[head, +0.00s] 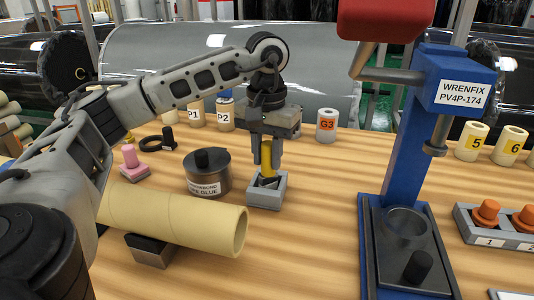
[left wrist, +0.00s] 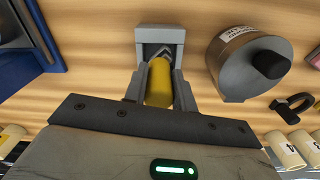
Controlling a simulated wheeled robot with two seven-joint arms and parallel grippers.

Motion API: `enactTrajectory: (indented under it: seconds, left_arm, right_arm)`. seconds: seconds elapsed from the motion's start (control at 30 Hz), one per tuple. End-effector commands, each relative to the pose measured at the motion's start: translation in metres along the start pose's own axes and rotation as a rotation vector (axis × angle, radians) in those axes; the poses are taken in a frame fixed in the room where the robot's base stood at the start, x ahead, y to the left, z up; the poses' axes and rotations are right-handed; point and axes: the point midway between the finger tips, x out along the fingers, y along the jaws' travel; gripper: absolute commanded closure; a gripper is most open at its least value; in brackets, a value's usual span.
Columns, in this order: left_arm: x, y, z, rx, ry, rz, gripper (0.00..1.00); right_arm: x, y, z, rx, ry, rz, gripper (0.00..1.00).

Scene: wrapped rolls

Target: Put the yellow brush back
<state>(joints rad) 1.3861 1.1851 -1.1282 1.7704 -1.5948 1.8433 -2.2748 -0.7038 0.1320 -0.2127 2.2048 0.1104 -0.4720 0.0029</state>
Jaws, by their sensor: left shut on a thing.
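The yellow brush (head: 266,160) is upright between the fingers of my left gripper (head: 266,165), which is shut on it. Its lower end is at the grey square holder (head: 281,190) on the table, and a dark part shows inside the holder's opening. In the left wrist view the yellow brush (left wrist: 158,84) sits between the fingertips of my left gripper (left wrist: 158,88), with the grey holder (left wrist: 174,36) just beyond. I cannot tell whether the brush rests on the holder's bottom. My right gripper is not in view.
A round glue pot (head: 208,175) stands just left of the holder. A large cream tube (head: 175,217) lies on a dark block in front. A blue press (head: 405,170) stands to the right. A G3 roll (head: 327,126) stands behind. Wood between holder and press is clear.

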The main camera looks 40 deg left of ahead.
Motion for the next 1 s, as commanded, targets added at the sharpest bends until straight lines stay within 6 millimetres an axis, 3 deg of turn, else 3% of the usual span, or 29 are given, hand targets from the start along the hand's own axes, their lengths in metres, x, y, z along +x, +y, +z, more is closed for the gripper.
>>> enactTrajectory:
  seconds: [0.17, 0.2, 0.27, 0.67, 0.93, 1.0]
  left_arm:
    - [0.004, 0.0, 0.0, 0.0, -0.001, 0.0, 0.96]
    - [0.003, 0.0, 0.0, 0.0, -0.001, 0.0, 0.65]
    - [0.003, 0.0, 0.0, 0.0, -0.001, 0.0, 0.52]
    - [-0.007, 0.001, 0.0, 0.0, 0.002, 0.002, 0.52]
    - [-0.062, 0.001, -0.001, 0.001, 0.004, 0.003, 0.52]
    - [-0.083, 0.0, -0.001, 0.0, 0.003, 0.002, 0.52]
  right_arm:
    - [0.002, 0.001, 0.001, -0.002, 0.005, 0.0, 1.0]
    - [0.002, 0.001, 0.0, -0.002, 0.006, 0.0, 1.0]
    - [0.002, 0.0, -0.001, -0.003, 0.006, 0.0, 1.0]
    - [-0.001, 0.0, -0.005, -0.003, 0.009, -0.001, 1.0]
    - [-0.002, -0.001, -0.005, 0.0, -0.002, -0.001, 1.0]
    - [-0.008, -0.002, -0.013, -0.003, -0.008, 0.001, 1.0]
